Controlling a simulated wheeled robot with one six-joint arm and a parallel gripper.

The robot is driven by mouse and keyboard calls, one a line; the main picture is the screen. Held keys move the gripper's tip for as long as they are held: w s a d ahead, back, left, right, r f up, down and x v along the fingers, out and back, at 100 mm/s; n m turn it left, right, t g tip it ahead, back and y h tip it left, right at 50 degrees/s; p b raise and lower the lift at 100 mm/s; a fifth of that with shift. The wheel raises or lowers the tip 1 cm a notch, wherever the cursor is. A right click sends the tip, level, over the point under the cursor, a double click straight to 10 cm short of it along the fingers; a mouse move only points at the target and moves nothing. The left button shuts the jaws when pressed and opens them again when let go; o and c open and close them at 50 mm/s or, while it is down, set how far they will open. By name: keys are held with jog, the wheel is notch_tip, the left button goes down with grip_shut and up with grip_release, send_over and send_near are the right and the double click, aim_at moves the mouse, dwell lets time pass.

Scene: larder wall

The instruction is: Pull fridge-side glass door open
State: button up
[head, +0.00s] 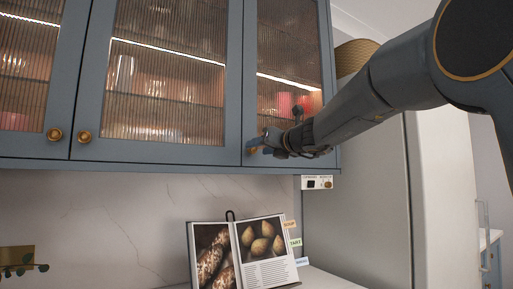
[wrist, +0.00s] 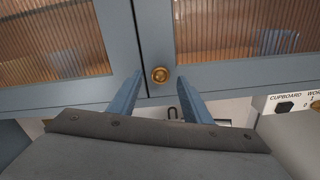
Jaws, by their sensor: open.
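The fridge-side glass door (head: 290,75) is the rightmost blue-framed door of the wall cupboard, with ribbed glass, and looks closed. It also shows in the wrist view (wrist: 215,73). Its round brass knob (wrist: 160,75) sits at the lower left corner of the door, beside the seam with the neighbouring door. In the head view the knob (head: 253,150) is partly hidden by my gripper. My gripper (head: 267,145) is open at the knob. In the wrist view the knob appears between the two fingertips, with a gap on each side; I cannot tell the exact depth.
The neighbouring glass door (head: 168,70) is closed, with its own knob (head: 84,136). A control box (head: 317,183) is under the cupboard's right end. An open cookbook (head: 238,250) stands below. The tall fridge (head: 440,200) is at right, with a woven basket (head: 355,57) above.

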jog(key=shift+x, duration=1.15)
